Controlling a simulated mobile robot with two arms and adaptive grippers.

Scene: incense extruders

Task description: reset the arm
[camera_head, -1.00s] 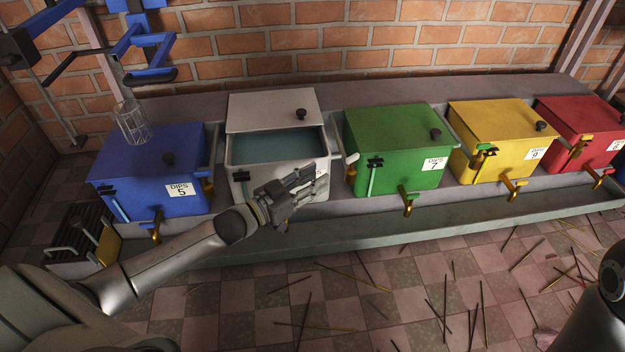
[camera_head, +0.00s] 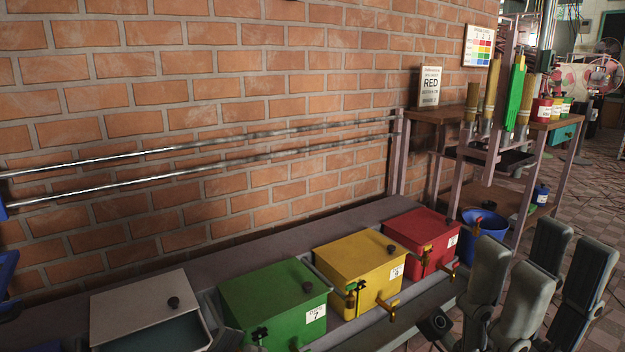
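My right gripper (camera_head: 532,258) is close to the camera at the lower right. Its thick grey fingers point up and stand apart, with nothing seen between them; part of it is cut off by the frame's bottom edge. It appears in front of the bench and the floor, apart from the boxes.
On the bench by the brick wall are a white box (camera_head: 142,305) with its lid partly back, and green (camera_head: 272,297), yellow (camera_head: 358,264) and red (camera_head: 420,235) boxes with taps. A blue bucket (camera_head: 487,222) stands by a wooden-topped rack (camera_head: 443,117).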

